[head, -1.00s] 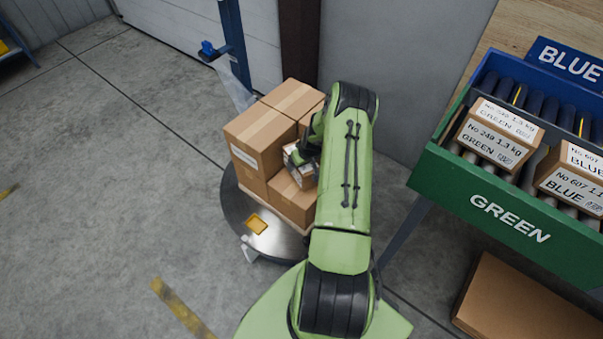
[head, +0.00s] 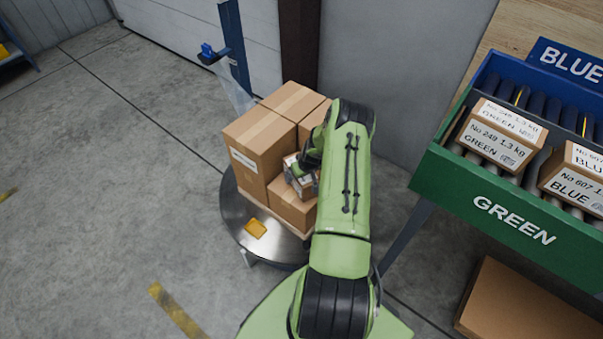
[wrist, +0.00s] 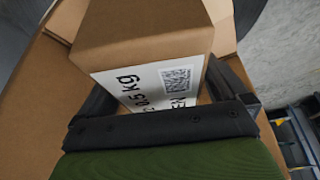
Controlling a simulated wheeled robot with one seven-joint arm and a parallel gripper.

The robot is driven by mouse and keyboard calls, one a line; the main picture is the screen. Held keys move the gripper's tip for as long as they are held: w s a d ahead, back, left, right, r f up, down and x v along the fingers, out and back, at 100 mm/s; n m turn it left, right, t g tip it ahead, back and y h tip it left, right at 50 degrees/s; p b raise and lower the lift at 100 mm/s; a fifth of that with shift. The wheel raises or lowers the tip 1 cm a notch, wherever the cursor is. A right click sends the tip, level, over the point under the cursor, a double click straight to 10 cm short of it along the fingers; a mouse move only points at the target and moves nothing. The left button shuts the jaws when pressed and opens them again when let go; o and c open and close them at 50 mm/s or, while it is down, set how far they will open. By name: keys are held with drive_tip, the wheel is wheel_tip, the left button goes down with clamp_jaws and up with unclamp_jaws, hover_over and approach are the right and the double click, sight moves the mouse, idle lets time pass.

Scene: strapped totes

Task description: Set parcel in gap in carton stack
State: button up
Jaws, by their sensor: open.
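A carton stack (head: 258,153) stands on a round metal turntable, with taller cartons at the back and left and a lower carton (head: 292,207) at the front right. The small brown parcel (head: 291,176) with a white label is in the recess above the lower carton. My gripper (head: 308,166) is at the parcel; my arm hides part of it. In the wrist view the parcel (wrist: 145,45), labelled 0.5 kg, lies between the fingers of my gripper (wrist: 158,82). The jaws are open around it. Whether it rests fully on the carton below cannot be told.
The turntable (head: 238,215) bears a small orange square (head: 256,228). At right is a green bin (head: 500,215) marked GREEN with labelled parcels, beside a blue one. A carton (head: 520,305) is on the floor below. A blue post (head: 233,50) stands behind the stack.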

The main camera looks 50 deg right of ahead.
drive_tip(key=p+v, duration=0.3)
drive_tip(key=v, duration=0.9)
drive_tip(key=shift+p, duration=0.4)
drive_tip(key=w+a+r+n, duration=0.1)
drive_tip(key=a+r, duration=0.7)
drive_tip(key=r, duration=0.4)
drive_tip(key=w+a+r+n, duration=0.1)
drive_tip(key=a+r+n, duration=0.1)
drive_tip(key=a+r, duration=0.9)
drive_tip(key=s+a+r, duration=0.6)
drive_tip(key=s, duration=0.3)
drive_tip(key=s+a+r+t+y, duration=0.1)
drive_tip(key=s+a+r, duration=0.5)
drive_tip(key=s, duration=0.4)
drive_tip(key=shift+s+a+n, duration=0.25)
drive_tip(key=shift+a+n, duration=0.05)
drive_tip(key=shift+a, duration=0.3)
